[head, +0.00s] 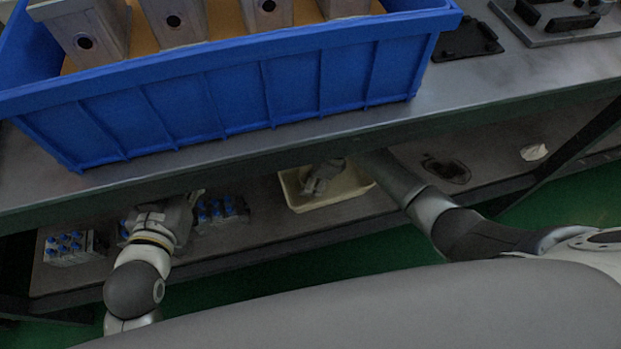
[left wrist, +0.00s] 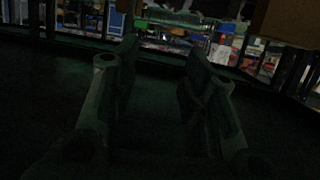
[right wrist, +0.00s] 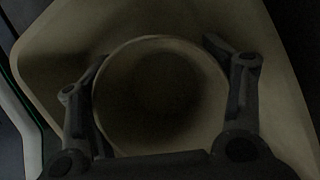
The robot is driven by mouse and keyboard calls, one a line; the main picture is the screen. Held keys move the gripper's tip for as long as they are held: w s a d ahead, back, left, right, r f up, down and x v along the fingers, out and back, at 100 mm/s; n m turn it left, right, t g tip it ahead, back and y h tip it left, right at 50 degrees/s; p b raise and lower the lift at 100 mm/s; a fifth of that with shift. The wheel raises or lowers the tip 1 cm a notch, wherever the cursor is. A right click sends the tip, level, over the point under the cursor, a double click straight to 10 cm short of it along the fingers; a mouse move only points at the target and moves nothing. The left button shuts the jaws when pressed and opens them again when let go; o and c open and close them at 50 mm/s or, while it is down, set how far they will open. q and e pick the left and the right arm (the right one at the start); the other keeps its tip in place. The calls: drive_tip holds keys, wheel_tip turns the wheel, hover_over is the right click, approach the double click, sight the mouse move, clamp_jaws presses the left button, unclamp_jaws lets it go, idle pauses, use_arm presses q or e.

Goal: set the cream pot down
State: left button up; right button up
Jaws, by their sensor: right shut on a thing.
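The cream pot (right wrist: 160,95) shows in the right wrist view as a round open mouth seen from above, dark inside. My right gripper (right wrist: 157,55) has one finger on each side of it and is shut on it. Behind the pot are the pale walls of a cream tray (right wrist: 275,60). In the head view this tray (head: 350,193) sits on the lower shelf, with my right gripper (head: 322,178) in or over it; the pot is not clear there. I cannot tell whether the pot touches the tray's floor. My left gripper (left wrist: 160,50) is open and empty.
The bench top (head: 470,90) overhangs the lower shelf (head: 270,230). A blue crate (head: 250,95) with grey blocks stands on the bench. Blue-topped valve blocks (head: 75,247) sit on the shelf by my left arm. A dark part (head: 446,170) and a small pale piece (head: 534,152) lie right of the tray.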

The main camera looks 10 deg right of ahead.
drive_tip(key=shift+f, duration=0.1)
drive_tip(key=o, duration=1.2)
